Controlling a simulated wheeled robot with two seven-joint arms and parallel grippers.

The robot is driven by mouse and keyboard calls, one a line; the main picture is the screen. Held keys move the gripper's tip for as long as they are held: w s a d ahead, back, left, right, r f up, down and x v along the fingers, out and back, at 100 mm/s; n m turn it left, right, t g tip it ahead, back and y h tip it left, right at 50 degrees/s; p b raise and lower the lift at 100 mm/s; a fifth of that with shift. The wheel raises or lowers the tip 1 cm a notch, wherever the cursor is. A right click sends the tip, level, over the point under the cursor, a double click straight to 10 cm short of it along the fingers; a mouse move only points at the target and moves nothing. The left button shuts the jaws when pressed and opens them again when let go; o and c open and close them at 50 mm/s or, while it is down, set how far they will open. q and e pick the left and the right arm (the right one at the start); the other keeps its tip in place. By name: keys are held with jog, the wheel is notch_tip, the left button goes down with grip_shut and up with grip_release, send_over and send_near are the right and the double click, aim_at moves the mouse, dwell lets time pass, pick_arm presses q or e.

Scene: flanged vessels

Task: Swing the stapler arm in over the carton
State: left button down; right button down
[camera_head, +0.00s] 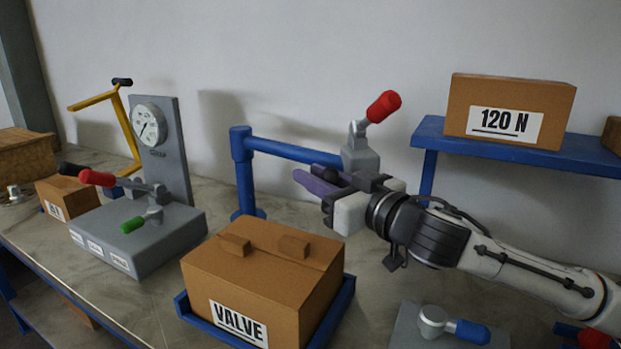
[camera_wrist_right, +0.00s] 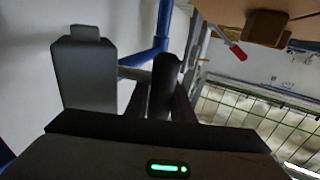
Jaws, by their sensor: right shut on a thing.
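The stapler arm (camera_head: 295,151) is a blue bar that reaches right from a blue post (camera_head: 244,185), passing behind the carton. Its grey head (camera_head: 360,153), with a red-tipped lever (camera_head: 383,106), stands beyond the carton's back right side. My right gripper (camera_head: 322,182) is at the arm's free end, shut on a dark grip. In the right wrist view the dark grip (camera_wrist_right: 166,75) stands between the fingers, beside the grey head (camera_wrist_right: 85,75). My left gripper is not in view.
A grey gauge stand (camera_head: 140,235) with red and green handles is left of the carton. A blue shelf (camera_head: 500,148) holds a 120 N box (camera_head: 507,110) at the right. A blue-handled clamp (camera_head: 455,328) lies at front right. The space above the carton is clear.

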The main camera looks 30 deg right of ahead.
jog(key=c, duration=1.5)
grip_release()
jog(key=shift+c, duration=0.2)
jog(key=shift+s, duration=0.15)
jog(key=shift+s+d+f+b, duration=0.15)
jog(key=shift+s+b, duration=0.2)
jog(key=shift+s, duration=0.25)
jog(key=shift+s+d+f+b, duration=0.1)
jog(key=shift+s+b, duration=0.2)
jog(key=shift+s, duration=0.3)
jog(key=shift+s+d, duration=0.1)
jog(key=shift+s, duration=0.3)
jog(key=shift+s+b, duration=0.7)
jog(key=shift+s, duration=0.3)
jog(key=shift+s+d+r, duration=0.1)
jog(key=shift+s+r, duration=0.05)
jog(key=shift+s, duration=0.55)
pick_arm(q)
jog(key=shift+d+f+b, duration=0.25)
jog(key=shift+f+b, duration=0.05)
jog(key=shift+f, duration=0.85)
pick_arm(e)
jog(key=shift+s, duration=0.3)
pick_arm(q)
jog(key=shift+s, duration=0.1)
pick_arm(e)
jog(key=shift+r, duration=0.1)
